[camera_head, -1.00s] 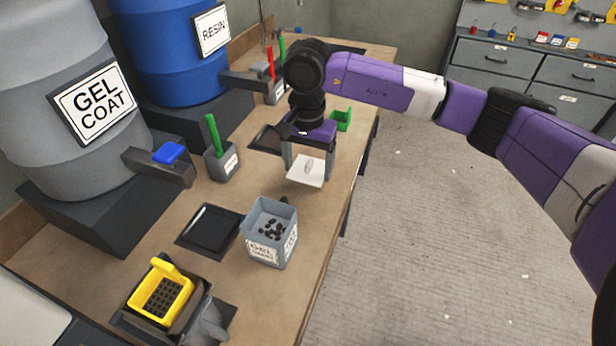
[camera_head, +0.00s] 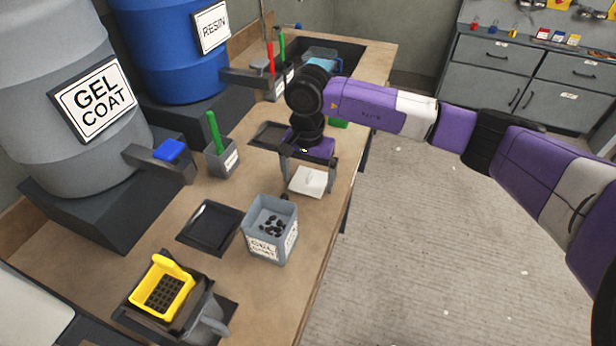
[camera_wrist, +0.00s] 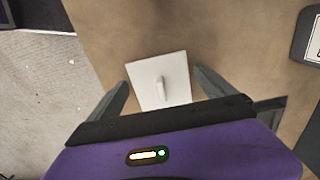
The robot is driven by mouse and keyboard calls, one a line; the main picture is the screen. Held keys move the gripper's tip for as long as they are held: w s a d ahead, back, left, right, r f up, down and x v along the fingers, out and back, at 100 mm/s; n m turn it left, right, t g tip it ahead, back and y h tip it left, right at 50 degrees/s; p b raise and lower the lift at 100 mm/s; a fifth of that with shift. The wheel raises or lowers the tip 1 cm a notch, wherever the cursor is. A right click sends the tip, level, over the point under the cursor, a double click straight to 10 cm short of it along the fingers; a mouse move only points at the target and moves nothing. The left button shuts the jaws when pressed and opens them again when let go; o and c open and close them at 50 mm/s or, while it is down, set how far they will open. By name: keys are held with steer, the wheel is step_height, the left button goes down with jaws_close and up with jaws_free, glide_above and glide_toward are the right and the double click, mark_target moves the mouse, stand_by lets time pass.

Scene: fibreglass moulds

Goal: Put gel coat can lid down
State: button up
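The gel coat can lid (camera_head: 309,181) is a white square plate with a small upright handle. It appears to lie flat on the bench, near the right edge, right under my gripper. In the wrist view the lid (camera_wrist: 148,72) sits turned slightly between and beyond the fingertips. My gripper (camera_head: 309,185) is open, its two fingers spread wide on either side of the lid. In the wrist view the fingers (camera_wrist: 160,77) stand clear of the handle. The open grey gel coat can (camera_head: 283,243) stands nearer on the bench, with several dark pieces inside.
A black tray (camera_head: 211,226) lies left of the can. A yellow basket (camera_head: 162,290) stands at the near end. A grey holder (camera_head: 224,163) with a green handle stands beside the grey gel coat drum (camera_head: 62,60). The bench edge is close on the right.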

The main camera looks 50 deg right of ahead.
mark_target(308, 177)
steer(key=shift+r, duration=0.1)
step_height(308, 177, up, 12)
steer(key=b, duration=0.1)
steer(key=shift+b, duration=0.4)
stand_by(0.7)
